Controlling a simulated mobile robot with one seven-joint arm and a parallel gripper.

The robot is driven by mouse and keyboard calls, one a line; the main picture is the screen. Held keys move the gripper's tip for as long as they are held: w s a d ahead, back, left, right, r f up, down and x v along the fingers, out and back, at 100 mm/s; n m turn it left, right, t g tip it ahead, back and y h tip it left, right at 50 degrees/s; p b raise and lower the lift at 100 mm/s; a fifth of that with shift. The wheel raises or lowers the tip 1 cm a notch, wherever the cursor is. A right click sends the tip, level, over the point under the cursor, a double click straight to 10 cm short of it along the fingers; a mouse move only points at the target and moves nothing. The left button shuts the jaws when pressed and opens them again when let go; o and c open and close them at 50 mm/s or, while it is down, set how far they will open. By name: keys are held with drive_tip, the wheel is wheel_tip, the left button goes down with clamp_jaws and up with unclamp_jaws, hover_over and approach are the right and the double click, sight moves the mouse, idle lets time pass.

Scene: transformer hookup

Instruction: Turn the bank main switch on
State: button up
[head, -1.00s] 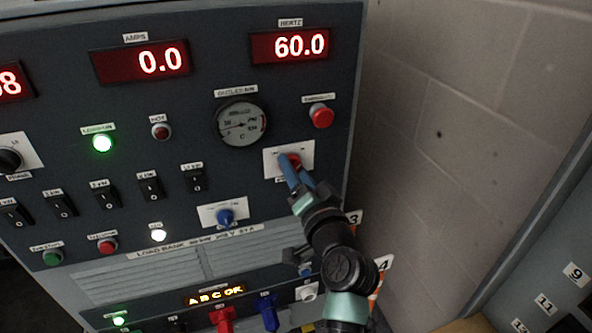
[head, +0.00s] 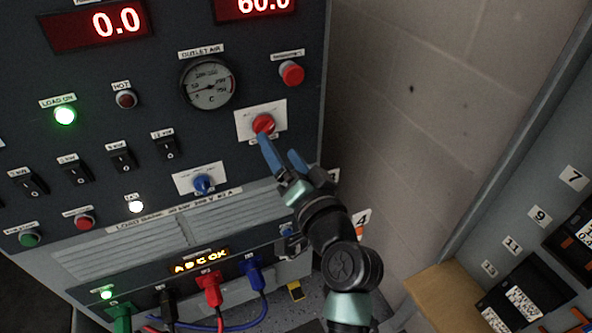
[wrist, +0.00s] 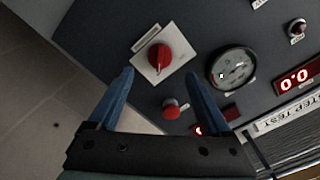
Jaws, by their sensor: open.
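The red rotary switch (head: 263,124) sits on a white plate at the right of the dark load bank panel (head: 150,110). It also shows in the wrist view (wrist: 159,57), with its plate tilted in the picture. Its label is too small to read. My gripper (head: 281,156) is open and empty, with blue fingers just below the red switch in the head view. In the wrist view my gripper (wrist: 158,80) has its fingers apart, and the switch appears beyond and between them. I see no contact with the knob.
A red mushroom button (head: 292,73) is above the switch, and a round gauge (head: 208,83) is to its left. A blue knob (head: 202,183) sits lower left. Coloured plugs (head: 210,287) and cables are below. A block wall (head: 420,120) stands right of the panel.

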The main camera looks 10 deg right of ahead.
drive_tip(key=v, duration=0.6)
drive_tip(key=shift+s, duration=0.2)
wheel_tip(320, 180, up, 20)
drive_tip(key=a+n+t+h, duration=0.2)
drive_tip(key=a+n+t, duration=0.1)
drive_tip(key=n+t, duration=0.1)
drive_tip(key=s+a+r+n+t+h, duration=0.1)
drive_tip(key=s+r+t+h, duration=0.15)
drive_tip(key=s+r, duration=0.6)
drive_tip(key=s+r+n+t+h, duration=0.1)
drive_tip(key=s+r+t, duration=0.35)
drive_tip(key=r, duration=0.75)
wheel_tip(320, 180, up, 20)
drive_tip(key=p, duration=2.1)
drive_tip(key=shift+w+g, duration=0.4)
drive_tip(key=shift+w, duration=0.05)
